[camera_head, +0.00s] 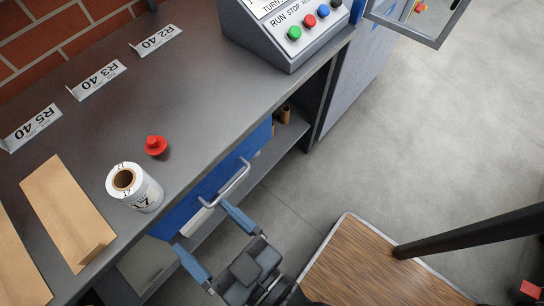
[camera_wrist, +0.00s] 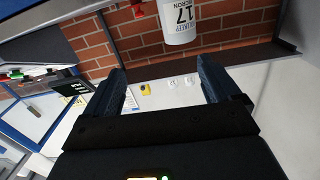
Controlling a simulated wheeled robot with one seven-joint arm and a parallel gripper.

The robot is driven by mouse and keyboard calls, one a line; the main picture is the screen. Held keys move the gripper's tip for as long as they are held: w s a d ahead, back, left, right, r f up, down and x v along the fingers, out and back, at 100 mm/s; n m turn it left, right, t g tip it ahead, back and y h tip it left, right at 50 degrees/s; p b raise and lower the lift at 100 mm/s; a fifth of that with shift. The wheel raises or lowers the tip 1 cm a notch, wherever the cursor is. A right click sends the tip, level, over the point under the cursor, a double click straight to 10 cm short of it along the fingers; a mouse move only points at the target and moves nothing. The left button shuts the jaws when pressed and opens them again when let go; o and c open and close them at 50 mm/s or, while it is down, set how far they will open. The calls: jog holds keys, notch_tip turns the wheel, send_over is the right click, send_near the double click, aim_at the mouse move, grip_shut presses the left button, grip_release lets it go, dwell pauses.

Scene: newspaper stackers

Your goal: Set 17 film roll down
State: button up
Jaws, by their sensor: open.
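The 17 film roll (camera_head: 136,187) is a white roll with a brown core. It stands upright on the dark grey counter (camera_head: 190,95), near its front edge. In the wrist view the roll (camera_wrist: 180,20) shows its label with "17", at the top of the picture and beyond the fingertips. My gripper (camera_head: 204,226) is in front of the counter, to the lower right of the roll and apart from it. Its two blue fingers are spread wide with nothing between them. The gripper (camera_wrist: 161,75) also looks open and empty in the wrist view.
A red knob (camera_head: 156,145) stands behind the roll. Brown paper pieces (camera_head: 68,210) lie to its left. Label signs (camera_head: 97,80) line the wall side. A control box (camera_head: 290,30) sits at the far end. A blue drawer with a metal handle (camera_head: 232,184) is under the counter edge, close to my gripper.

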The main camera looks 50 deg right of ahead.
jog(key=s+d+r+g, duration=0.1)
jog(key=s+d+r, duration=0.1)
jog(key=s+d, duration=0.8)
jog(key=shift+d+r+g, duration=0.3)
jog(key=shift+o, duration=0.4)
jog(key=s+d+r+n+g+y, duration=0.1)
jog(key=s+d+r, duration=0.3)
jog(key=d, duration=0.3)
jog(key=shift+s, duration=0.4)
jog(key=shift+s+d+r, duration=0.1)
jog(key=shift+r, duration=0.1)
